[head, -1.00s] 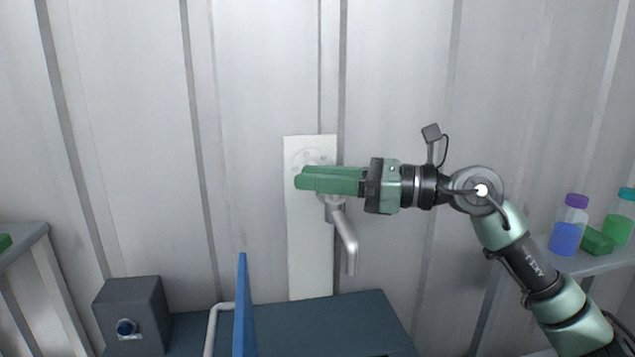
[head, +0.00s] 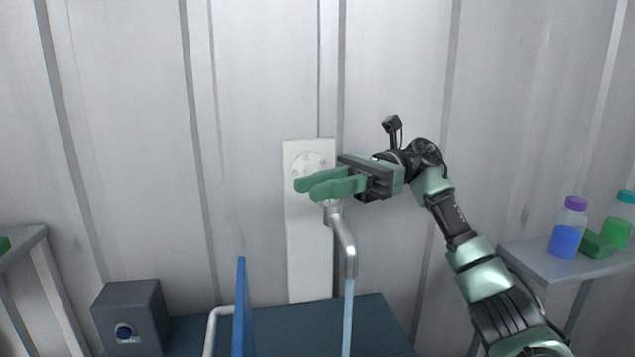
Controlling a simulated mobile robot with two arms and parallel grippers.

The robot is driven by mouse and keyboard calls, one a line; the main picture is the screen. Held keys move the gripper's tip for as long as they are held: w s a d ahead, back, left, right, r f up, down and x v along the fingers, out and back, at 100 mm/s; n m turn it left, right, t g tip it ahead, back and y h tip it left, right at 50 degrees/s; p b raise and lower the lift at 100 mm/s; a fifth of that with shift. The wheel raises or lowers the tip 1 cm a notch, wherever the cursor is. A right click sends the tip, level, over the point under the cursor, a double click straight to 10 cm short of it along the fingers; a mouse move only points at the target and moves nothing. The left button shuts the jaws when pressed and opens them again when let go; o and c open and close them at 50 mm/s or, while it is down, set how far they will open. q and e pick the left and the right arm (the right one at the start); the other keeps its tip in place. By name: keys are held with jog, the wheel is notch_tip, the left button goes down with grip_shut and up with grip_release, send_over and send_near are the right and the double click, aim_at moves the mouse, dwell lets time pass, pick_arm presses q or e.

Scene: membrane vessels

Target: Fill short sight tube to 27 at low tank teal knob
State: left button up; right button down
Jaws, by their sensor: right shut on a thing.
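A grey tap with a bent spout (head: 345,245) stands out from a white wall plate (head: 303,250). A pale blue stream of liquid (head: 348,318) runs down from the spout's end and leaves the bottom of the picture. My right gripper (head: 325,186) is at the top of the tap, its green fingers pointing left and tilted, shut on the tap's knob. The knob is hidden by the fingers, so its colour cannot be told. No sight tube or scale can be made out. My left gripper is not in view.
A blue upright panel (head: 241,305) seen nearly edge-on and a white bent pipe (head: 212,325) stand below left of the tap. A right shelf (head: 540,262) holds bottles (head: 566,240).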

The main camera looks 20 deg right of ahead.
jog(key=shift+s+n+g, duration=0.15)
jog(key=shift+n+g, duration=0.35)
jog(key=shift+g, duration=0.2)
jog(key=shift+g+h, duration=0.3)
jog(key=c, duration=1.1)
grip_release()
jog(key=shift+r, duration=0.1)
notch_tip(320, 180, up, 20)
jog(key=shift+f, duration=0.15)
